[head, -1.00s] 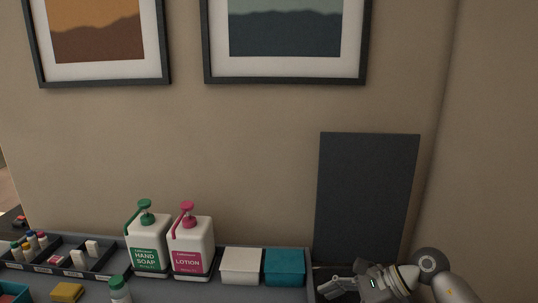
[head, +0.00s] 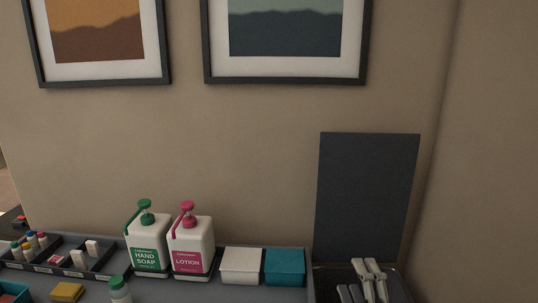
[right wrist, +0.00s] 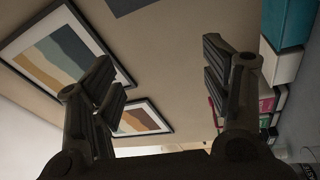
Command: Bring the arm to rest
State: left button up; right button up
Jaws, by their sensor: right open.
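That view looks tilted toward the wall, the pictures and the counter items. My left gripper and arm are not in view.

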jog(key=s+d+f+m+g+h, duration=0.2)
jog(key=s+f+m+g, duration=0.4)
jog(key=s+f, duration=0.25)
jog(key=s+d+f+m+g+h, duration=0.2)
jog(key=s+f+m+g, duration=0.3)
jog(key=s+f+m, duration=0.4)
jog(key=s+a+f+g+y, duration=0.2)
jog(key=s+f+g, duration=0.3)
jog(key=s, duration=0.6)
notch_tip(320, 180, down, 34)
jog(key=s+g+b, duration=0.1)
jog(key=s+b, duration=0.1)
jog(key=b, duration=0.5)
jog(key=s+d+f+b, duration=0.1)
jog(key=s+f+b, duration=0.1)
jog(key=s+f, duration=0.6)
jog(key=s+d+f+g+b, duration=0.1)
jog(key=s+f+b, duration=0.2)
jog(key=s+f, duration=0.5)
notch_tip(320, 180, down, 5)
jog(key=shift+s+d+r+g, duration=0.1)
jog(key=shift+s+d+g, duration=0.15)
jog(key=shift+g, duration=0.05)
jog(key=shift+b, duration=0.3)
